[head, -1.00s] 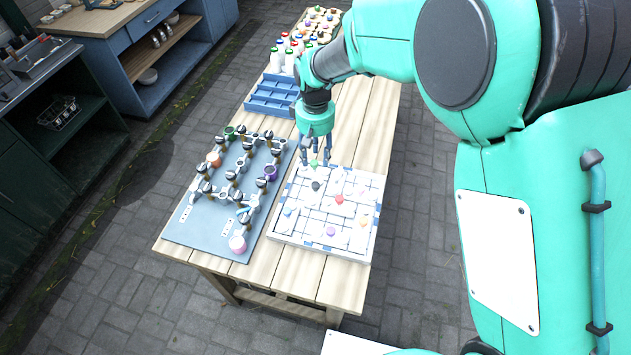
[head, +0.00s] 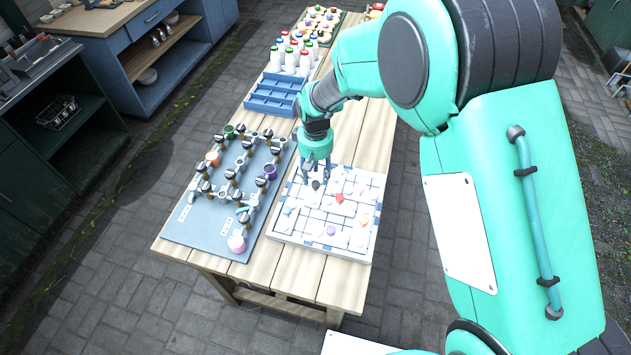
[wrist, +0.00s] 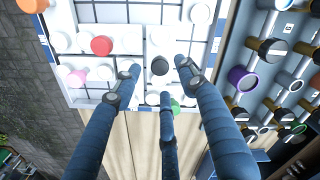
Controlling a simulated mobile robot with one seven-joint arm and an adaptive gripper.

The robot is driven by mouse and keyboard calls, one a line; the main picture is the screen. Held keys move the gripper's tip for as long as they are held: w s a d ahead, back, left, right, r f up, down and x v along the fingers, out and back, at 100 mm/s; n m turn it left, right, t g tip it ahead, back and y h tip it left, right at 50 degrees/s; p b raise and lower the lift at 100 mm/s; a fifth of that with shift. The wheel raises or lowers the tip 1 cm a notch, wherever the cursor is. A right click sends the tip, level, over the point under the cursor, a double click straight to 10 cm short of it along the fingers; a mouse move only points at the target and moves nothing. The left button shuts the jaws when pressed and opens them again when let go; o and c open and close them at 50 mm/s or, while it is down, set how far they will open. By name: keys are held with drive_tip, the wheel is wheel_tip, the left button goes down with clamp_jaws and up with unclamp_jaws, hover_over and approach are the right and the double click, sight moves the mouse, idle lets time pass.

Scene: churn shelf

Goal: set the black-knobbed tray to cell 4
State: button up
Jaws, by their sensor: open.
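The black knob (wrist: 160,66) stands on a white tray on the gridded white board (head: 311,246); it also shows in the head view (head: 316,185). My gripper (head: 316,172) is at the far left part of the board, over the black knob. In the wrist view its fingers are spread, with the black knob between and just beyond their tips; I cannot tell whether they touch it. The gripper is open and holds nothing. A green knob (wrist: 176,106) is partly hidden behind a finger. I cannot read any cell numbers.
A red knob (head: 339,198), a purple knob (head: 331,230) and several white pieces share the board. A grey panel (head: 195,241) with valves and coloured cups stands close on the left. A blue divided crate (head: 272,96) and white bottles (head: 290,60) are farther back.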

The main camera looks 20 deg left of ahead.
sight(316, 183)
drive_tip(key=shift+f, duration=1.9)
clamp_jaws()
